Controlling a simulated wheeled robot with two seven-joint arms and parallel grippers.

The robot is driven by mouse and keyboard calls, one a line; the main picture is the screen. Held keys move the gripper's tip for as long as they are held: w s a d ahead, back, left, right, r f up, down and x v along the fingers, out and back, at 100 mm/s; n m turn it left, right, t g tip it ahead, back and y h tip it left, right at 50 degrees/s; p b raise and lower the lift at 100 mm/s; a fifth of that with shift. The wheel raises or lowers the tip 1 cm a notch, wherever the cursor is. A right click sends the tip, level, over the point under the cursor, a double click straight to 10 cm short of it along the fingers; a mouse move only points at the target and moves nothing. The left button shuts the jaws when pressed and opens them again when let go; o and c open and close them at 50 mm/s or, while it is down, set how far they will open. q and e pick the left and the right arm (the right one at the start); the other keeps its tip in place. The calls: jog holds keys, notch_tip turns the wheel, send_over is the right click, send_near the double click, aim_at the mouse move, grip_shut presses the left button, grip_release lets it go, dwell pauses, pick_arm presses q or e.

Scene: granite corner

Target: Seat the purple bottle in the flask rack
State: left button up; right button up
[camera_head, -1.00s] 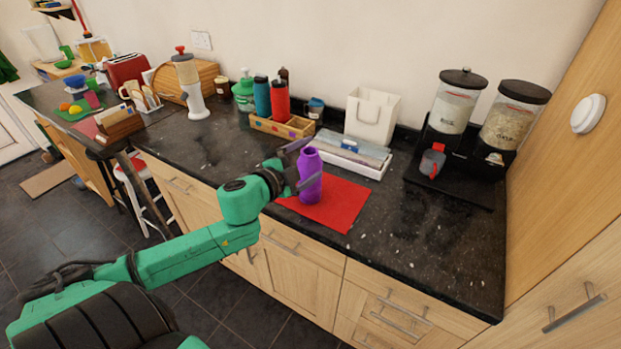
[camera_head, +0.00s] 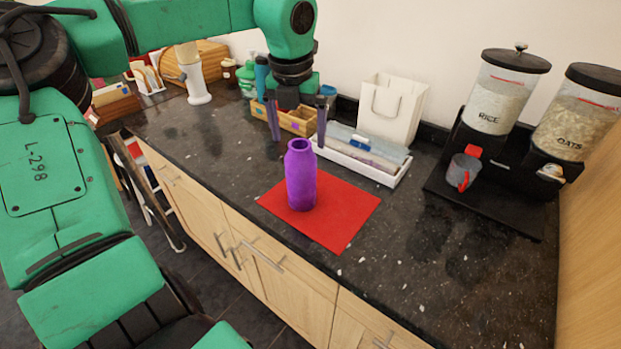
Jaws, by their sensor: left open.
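The purple bottle (camera_head: 301,178) stands upright on a red mat (camera_head: 345,213) near the counter's front edge. The flask rack (camera_head: 299,123), a low wooden box with coloured squares, stands behind it against the back. A teal bottle (camera_head: 262,76) stands in the rack's left part; my gripper and arm hide much of the rack, including where a red bottle stood earlier. My left gripper (camera_head: 298,140) points down, open and empty, its fingers showing in front of the rack, above and beyond the bottle's top. My right gripper is not in view.
A white tray (camera_head: 385,177) with a box in it lies right of the rack, before a white bag (camera_head: 393,108). Rice and oats dispensers (camera_head: 507,92) stand on a black base at right. A white-grey grinder (camera_head: 193,75) stands at left. The counter right of the mat is clear.

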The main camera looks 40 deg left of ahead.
aim_at(295, 153)
pick_arm(q)
jog(key=f, duration=0.3)
jog(key=f+p, duration=0.1)
jog(key=f, duration=0.1)
jog(key=shift+s+a+f, duration=0.1)
jog(key=shift+s+a, duration=0.05)
jog(key=shift+a, duration=0.2)
jog(key=f, duration=0.1)
jog(key=w+f+p, duration=0.1)
jog(key=f, duration=0.1)
jog(key=f+p, duration=0.1)
jog(key=f, duration=0.1)
jog(key=shift+w+d, duration=0.1)
jog(key=shift+w, duration=0.25)
jog(key=shift+f, duration=0.4)
jog(key=c, duration=1.5)
notch_tip(295, 153, up, 20)
jog(key=shift+r+b, duration=0.1)
jog(key=shift+b, duration=1.1)
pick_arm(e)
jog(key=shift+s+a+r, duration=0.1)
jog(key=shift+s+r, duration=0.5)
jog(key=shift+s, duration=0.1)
